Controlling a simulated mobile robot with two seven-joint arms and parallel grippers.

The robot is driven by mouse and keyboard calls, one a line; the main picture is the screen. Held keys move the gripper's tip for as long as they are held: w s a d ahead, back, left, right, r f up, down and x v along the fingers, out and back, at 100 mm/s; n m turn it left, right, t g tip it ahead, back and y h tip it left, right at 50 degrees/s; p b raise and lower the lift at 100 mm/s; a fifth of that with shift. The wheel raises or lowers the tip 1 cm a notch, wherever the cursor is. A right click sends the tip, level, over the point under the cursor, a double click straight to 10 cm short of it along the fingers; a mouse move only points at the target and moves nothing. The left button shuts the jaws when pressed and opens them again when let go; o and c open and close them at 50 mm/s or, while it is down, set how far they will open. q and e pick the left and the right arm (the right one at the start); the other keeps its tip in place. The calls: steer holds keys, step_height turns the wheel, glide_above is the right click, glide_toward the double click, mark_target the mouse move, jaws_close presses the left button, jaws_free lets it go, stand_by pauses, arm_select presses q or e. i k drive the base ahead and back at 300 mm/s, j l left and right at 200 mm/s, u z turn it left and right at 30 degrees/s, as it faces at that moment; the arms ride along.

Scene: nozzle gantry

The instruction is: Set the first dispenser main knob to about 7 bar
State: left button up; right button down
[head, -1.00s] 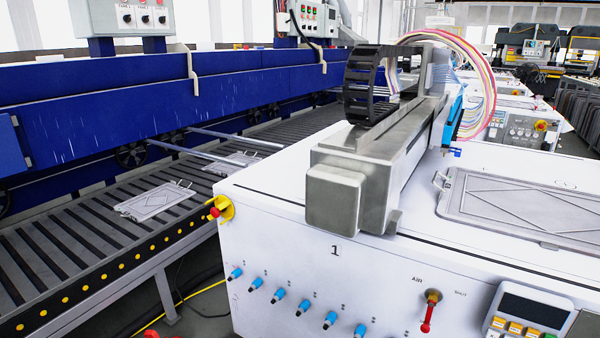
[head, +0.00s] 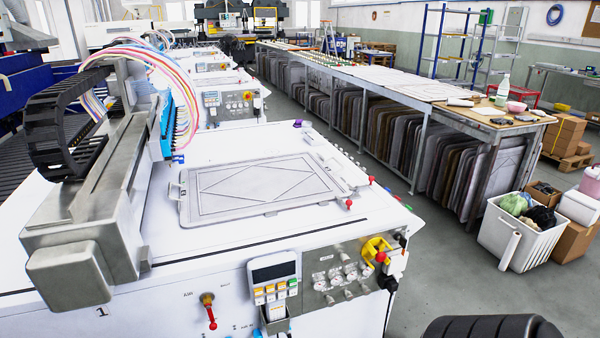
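The first dispenser (head: 70,312), a white machine marked 1, fills the left and middle of the head view. On its front right is a grey panel (head: 320,291) with several small round gauges and knobs (head: 349,270). Which knob is the main one, and the gauge readings, are too small to tell. A yellow-and-red switch (head: 378,251) sits at the panel's right. A red-handled air valve (head: 210,312) and a keypad with a display (head: 273,275) are to the panel's left. Neither gripper is in view.
A dark rounded shape (head: 490,328) shows at the bottom right edge. Grey floor (head: 440,250) lies open right of the dispenser. Beyond it are a long rack table (head: 400,100), a white bin (head: 520,230) and cardboard boxes (head: 565,133).

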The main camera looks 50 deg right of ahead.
mark_target(345, 259)
steer(key=z, duration=2.05)
